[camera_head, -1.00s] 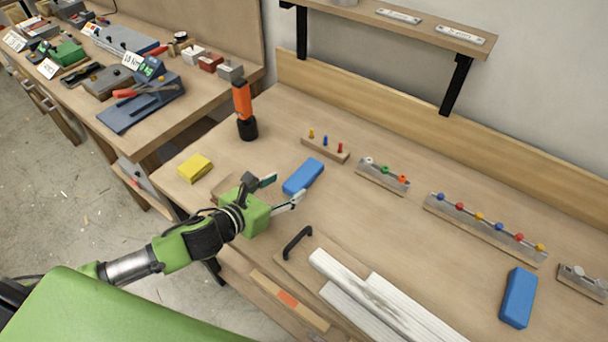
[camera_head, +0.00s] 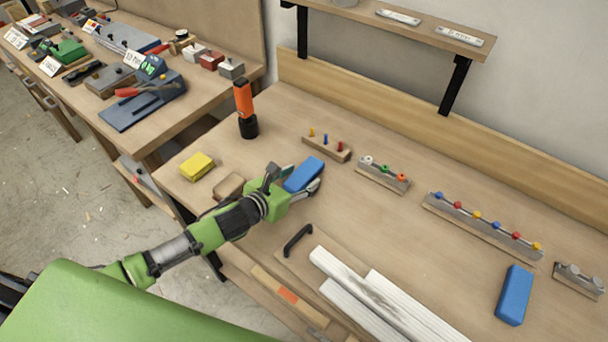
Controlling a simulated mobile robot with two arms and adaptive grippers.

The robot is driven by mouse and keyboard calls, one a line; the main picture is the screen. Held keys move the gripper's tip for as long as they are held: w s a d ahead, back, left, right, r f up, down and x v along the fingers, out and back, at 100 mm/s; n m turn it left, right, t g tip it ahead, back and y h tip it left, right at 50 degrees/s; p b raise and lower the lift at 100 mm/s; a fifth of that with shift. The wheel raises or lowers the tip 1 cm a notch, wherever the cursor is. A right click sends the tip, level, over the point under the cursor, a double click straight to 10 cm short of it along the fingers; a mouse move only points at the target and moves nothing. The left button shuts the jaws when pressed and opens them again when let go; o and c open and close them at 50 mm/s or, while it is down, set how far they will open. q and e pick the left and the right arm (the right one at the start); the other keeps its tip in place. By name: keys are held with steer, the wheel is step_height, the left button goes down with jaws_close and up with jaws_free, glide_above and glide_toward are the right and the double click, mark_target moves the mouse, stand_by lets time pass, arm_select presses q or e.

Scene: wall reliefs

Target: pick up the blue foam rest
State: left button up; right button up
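A blue foam rest (camera_head: 304,174) lies on the workbench in front of my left gripper. My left gripper (camera_head: 301,180) is open. Its fingers reach along both sides of the near end of this blue block, one at the left and one at the right. I cannot tell whether they touch it. A second, similar blue block (camera_head: 515,295) lies at the right of the bench, far from the gripper. My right gripper is not in view.
A tan block (camera_head: 229,186) and a yellow block (camera_head: 197,166) lie left of the gripper. An orange and black tool (camera_head: 245,108) stands behind. A small peg rack (camera_head: 327,148) is beyond the blue block. A black handle (camera_head: 297,240) and white strips (camera_head: 370,295) lie nearer.

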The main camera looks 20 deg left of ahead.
arm_select(q)
steer(key=c, duration=0.7)
steer(key=shift+r, duration=0.1)
